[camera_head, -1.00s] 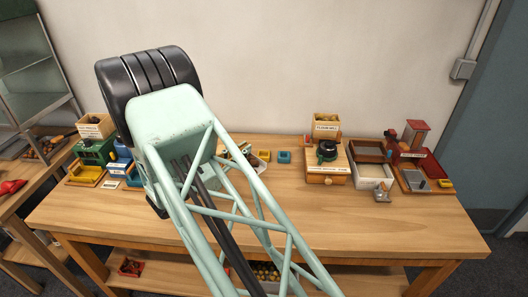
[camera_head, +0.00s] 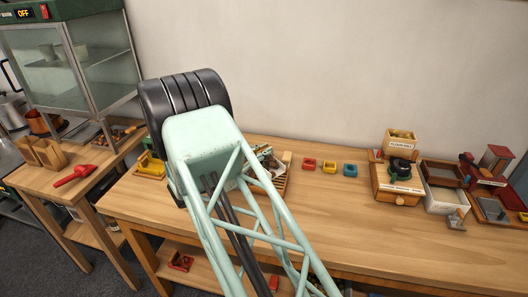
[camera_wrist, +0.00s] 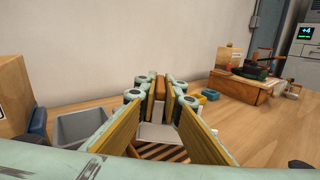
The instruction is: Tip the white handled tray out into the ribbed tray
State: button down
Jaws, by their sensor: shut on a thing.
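My gripper (camera_wrist: 160,95) shows in the wrist view with its yellow-padded fingers closed in toward each other at the tips. A brown handle-like piece (camera_wrist: 160,86) sits between the fingertips, and the white tray (camera_wrist: 160,132) shows just below. The ribbed tray (camera_wrist: 172,153), with dark and light slats, lies below the white tray; I cannot tell whether they touch. In the head view my arm hides the gripper. A slatted wooden edge, likely the ribbed tray (camera_head: 281,182), and a pale piece show just right of my arm. The white tray's contents are hidden.
A grey bin (camera_wrist: 82,128) stands left of the fingers. Red (camera_head: 309,163), yellow (camera_head: 329,168) and blue (camera_head: 350,170) small trays stand in a row right of my arm. The flour mill (camera_head: 398,175) is farther right. The bench front (camera_head: 300,225) is clear.

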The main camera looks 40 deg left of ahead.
aim_at(269, 169)
jog(key=shift+a, duration=0.2)
jog(key=shift+s+d+f+m+b, duration=0.1)
jog(key=shift+d+m+b, duration=0.15)
jog(key=shift+m+b, duration=0.05)
dwell(0.3)
jog(key=shift+s+d+f+m+b, duration=0.1)
jog(key=shift+d+f+m+b, duration=0.2)
jog(key=shift+d+m+b, duration=0.45)
jog(key=shift+s+d+r+m+b, duration=0.1)
jog(key=shift+d+r+m+b, duration=0.55)
jog(key=shift+m, duration=0.5)
jog(key=shift+s+d+r+m+b, duration=0.15)
jog(key=shift+d+m+b, duration=0.55)
jog(key=shift+b, duration=0.35)
jog(key=shift+s+d+r+m+b, duration=0.1)
jog(key=shift+d+r+m+b, duration=0.1)
jog(key=shift+d+m+b, duration=0.65)
jog(key=shift+s+d+r+m+b, duration=0.15)
jog(key=shift+d+m+b, duration=0.3)
jog(key=shift+b, duration=0.75)
jog(key=shift+a, duration=0.2)
